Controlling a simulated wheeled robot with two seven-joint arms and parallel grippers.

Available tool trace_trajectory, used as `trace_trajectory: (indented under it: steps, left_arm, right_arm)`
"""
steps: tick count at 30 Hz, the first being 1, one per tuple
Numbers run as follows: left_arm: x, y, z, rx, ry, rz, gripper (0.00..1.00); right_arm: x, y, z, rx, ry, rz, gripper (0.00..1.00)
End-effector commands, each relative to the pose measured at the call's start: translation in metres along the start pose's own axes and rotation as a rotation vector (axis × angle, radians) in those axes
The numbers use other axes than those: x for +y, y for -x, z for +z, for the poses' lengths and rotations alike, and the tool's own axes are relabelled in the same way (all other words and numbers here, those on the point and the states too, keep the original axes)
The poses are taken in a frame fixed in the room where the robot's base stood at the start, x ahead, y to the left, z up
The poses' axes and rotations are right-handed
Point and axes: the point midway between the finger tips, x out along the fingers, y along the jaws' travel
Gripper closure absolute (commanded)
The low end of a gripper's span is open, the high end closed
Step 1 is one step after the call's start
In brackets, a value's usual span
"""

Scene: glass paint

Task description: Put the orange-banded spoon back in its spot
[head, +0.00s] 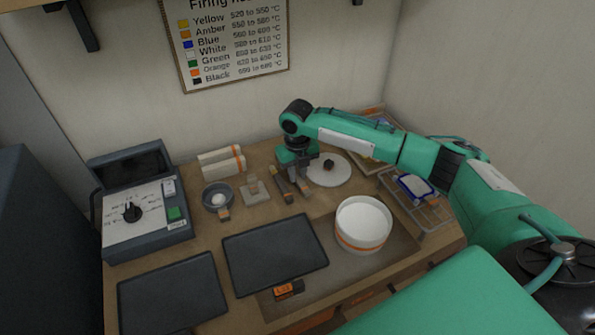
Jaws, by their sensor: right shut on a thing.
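My right gripper (303,189) points down over the back middle of the table, left of a round white disc. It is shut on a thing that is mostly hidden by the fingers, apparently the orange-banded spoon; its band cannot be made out. Just left of the fingers lies a narrow dark tool or holder (282,183) with a brownish-orange end. Whether it touches the gripper is unclear. My left gripper is not in view.
A grey bowl (207,201), a small pale block (253,188) and orange-banded white rolls (222,165) stand left of the gripper. The white disc (340,177) is right of it. A white tub (362,247) and dark trays (275,255) lie in front. A control box (150,225) stands left.

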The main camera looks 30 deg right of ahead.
Motion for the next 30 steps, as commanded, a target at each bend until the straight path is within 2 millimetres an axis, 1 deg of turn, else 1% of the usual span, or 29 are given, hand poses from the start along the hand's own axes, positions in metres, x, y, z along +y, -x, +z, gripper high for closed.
trace_trajectory:
  steps: [5,30]
  left_arm:
    - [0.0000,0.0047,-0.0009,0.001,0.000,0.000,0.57]
    - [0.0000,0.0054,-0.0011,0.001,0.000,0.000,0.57]
  right_arm:
    - [0.0003,-0.0023,-0.0001,0.000,0.000,0.000,1.00]
    - [0.0004,-0.0067,-0.0002,0.001,0.000,0.000,1.00]
